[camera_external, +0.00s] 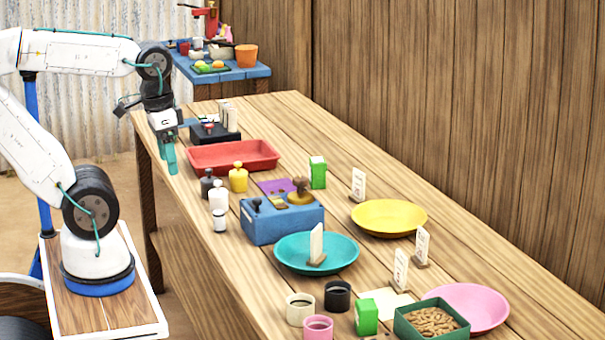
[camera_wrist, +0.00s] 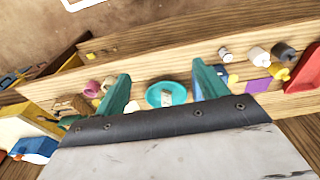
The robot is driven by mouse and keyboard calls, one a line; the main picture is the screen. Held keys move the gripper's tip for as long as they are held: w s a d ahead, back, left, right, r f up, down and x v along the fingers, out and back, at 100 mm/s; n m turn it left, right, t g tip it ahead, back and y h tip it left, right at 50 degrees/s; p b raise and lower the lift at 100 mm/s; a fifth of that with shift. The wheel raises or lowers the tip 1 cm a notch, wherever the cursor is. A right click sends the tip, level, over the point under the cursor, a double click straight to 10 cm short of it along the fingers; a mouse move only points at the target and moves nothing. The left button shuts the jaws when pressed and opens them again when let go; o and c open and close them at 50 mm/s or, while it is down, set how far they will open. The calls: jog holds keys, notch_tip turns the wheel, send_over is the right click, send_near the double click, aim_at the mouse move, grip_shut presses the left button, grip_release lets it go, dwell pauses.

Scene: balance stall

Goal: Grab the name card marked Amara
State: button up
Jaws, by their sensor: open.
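Several white name cards stand in small wooden bases. One card (camera_external: 317,242) is in the teal plate (camera_external: 288,258). Another card (camera_external: 358,183) is behind the yellow plate (camera_external: 390,220). Two more cards (camera_external: 422,244) and (camera_external: 401,267) stand near the pink plate (camera_external: 483,305). More white upright pieces (camera_external: 230,117) show at the far end. The lettering is too small to read, so I cannot tell which is Amara. My gripper (camera_external: 169,158) is open and empty at the table's left edge, above the top. In the wrist view its fingers (camera_wrist: 163,88) frame the distant teal plate (camera_wrist: 152,96).
A red tray (camera_external: 233,157) is nearest my gripper. The blue scale box (camera_external: 283,221), small weights (camera_external: 238,178) and green boxes (camera_external: 318,172) crowd the middle. Cups (camera_external: 338,296) and a green tray of brown pieces (camera_external: 405,322) are at the front. The right table edge is mostly clear.

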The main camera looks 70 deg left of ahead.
dwell(0.7)
jog(key=m+t+h, duration=0.1)
jog(key=t+h, duration=0.1)
jog(key=t, duration=0.7)
send_over(399, 262)
jog(key=s+a, duration=0.4)
jog(key=s, duration=0.5)
notch_tip(399, 262, down, 14)
jog(key=w+d+f+t, duration=0.1)
jog(key=f, duration=0.1)
jog(key=w+d+f+t, duration=0.1)
jog(key=f, duration=0.1)
jog(key=w+d+f+t, duration=0.1)
jog(key=w+f, duration=0.1)
jog(key=f, duration=0.1)
jog(key=shift+y, duration=0.3)
jog(key=x, duration=0.7)
jog(key=shift+w+d+f, duration=0.2)
jog(key=shift+w+d, duration=0.15)
